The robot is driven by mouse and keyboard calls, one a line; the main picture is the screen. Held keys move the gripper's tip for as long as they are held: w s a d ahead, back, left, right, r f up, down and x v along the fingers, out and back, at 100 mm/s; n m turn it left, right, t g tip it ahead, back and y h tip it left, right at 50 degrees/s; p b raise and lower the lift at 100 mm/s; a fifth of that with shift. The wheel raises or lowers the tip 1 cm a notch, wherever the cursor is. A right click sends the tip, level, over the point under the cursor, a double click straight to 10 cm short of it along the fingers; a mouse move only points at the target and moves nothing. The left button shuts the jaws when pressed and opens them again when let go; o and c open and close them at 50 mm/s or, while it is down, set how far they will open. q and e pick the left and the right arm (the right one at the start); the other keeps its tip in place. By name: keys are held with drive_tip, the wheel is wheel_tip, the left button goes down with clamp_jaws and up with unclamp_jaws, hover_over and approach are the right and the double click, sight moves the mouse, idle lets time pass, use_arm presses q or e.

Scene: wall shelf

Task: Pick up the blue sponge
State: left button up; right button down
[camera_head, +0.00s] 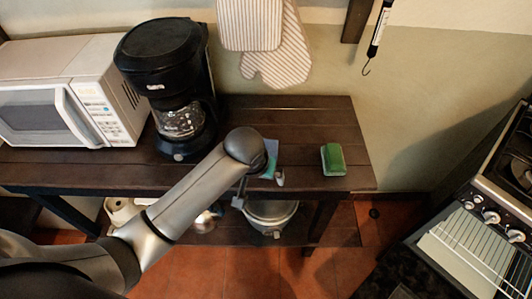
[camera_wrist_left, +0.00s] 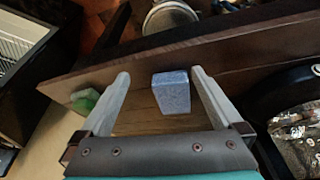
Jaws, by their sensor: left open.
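The blue sponge (camera_wrist_left: 171,92) shows in the left wrist view as a speckled blue block on the brown wooden top. It appears between the two fingers of my left gripper (camera_wrist_left: 160,76), with a visible gap on each side. The fingers are open and not closed on it. In the head view, my left gripper (camera_head: 261,188) is over the table's front part, right of the coffee maker. My right gripper is not in view.
A green sponge (camera_head: 333,159) lies to the right on the wooden table (camera_head: 315,120). A black coffee maker (camera_head: 170,80) and a white microwave (camera_head: 65,95) stand left. A pot (camera_head: 268,217) sits on the lower shelf. A stove (camera_head: 480,215) is far right.

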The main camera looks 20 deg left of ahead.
use_arm(q)
wheel_tip(320, 180, up, 10)
drive_tip(key=w+f+n+y, duration=0.1)
drive_tip(key=w, duration=0.2)
drive_tip(key=shift+t, duration=0.3)
drive_tip(key=x, duration=0.3)
drive_tip(key=b+x, duration=0.1)
drive_tip(key=x, duration=0.2)
drive_tip(key=a+b+x, duration=0.1)
drive_tip(key=x, duration=0.2)
drive_tip(key=shift+w, duration=0.15)
drive_tip(key=shift+w+b+x, duration=0.2)
drive_tip(key=shift+b+x, duration=0.25)
drive_tip(key=shift+x, duration=0.85)
drive_tip(key=shift+w+b+x, duration=0.2)
drive_tip(key=shift+b+x, duration=0.25)
drive_tip(key=shift+x, duration=0.85)
drive_tip(key=shift+a+r, duration=0.15)
drive_tip(key=shift+r, duration=0.05)
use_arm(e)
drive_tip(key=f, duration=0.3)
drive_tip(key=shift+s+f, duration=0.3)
use_arm(q)
drive_tip(key=c, duration=1.1)
